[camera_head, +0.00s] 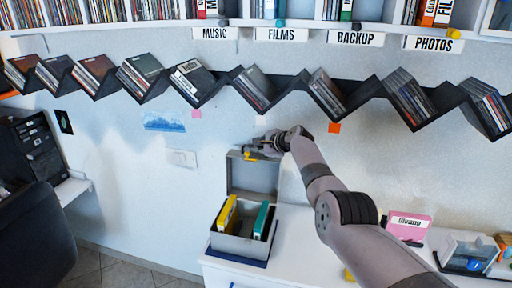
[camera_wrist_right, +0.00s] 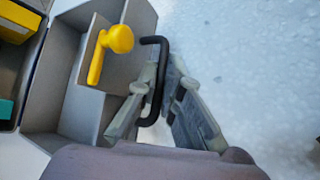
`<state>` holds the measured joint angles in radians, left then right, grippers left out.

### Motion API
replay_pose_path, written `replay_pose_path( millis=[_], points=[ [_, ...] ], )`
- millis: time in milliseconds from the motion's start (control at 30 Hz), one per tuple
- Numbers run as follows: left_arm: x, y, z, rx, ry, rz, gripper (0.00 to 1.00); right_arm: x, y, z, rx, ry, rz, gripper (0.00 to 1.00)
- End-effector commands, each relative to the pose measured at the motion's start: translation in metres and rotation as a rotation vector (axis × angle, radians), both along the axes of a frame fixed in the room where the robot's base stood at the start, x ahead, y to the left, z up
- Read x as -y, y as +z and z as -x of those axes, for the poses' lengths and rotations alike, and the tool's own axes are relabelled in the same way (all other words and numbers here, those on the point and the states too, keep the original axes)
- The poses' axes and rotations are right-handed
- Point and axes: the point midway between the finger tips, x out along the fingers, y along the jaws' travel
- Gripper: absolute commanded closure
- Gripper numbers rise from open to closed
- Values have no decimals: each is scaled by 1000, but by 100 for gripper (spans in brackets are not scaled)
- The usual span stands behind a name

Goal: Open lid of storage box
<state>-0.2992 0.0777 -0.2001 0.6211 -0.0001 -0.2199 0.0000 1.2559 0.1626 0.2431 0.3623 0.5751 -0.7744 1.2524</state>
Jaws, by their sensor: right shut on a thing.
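The grey storage box (camera_head: 238,244) stands on the white counter, with yellow and teal cases inside. Its lid (camera_head: 253,177) stands raised, roughly upright, at the back of the box. My right gripper (camera_head: 262,147) is at the lid's top edge. In the right wrist view my right gripper (camera_wrist_right: 163,85) is shut on the black lid handle (camera_wrist_right: 153,40). A yellow knobbed piece (camera_wrist_right: 115,40) shows beside the handle, against the lid. My left gripper is not in view.
The white wall is close behind the lid. Zigzag dark disc shelves (camera_head: 205,90) run above my right arm. A pink box (camera_head: 408,227) and a clear case (camera_head: 467,252) stand to the right on the counter. A dark chair (camera_head: 35,235) is at the left.

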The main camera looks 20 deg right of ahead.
Motion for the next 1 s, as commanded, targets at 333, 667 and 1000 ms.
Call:
replay_pose_path(
  millis=[333,667,1000],
  points=[
    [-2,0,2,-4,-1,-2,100,1,2,-1,6,-1,1,100],
    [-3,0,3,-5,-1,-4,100,0,2,-1,5,-1,0,83],
    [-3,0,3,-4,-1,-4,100,0,-1,0,1,0,1,72]
  ],
)
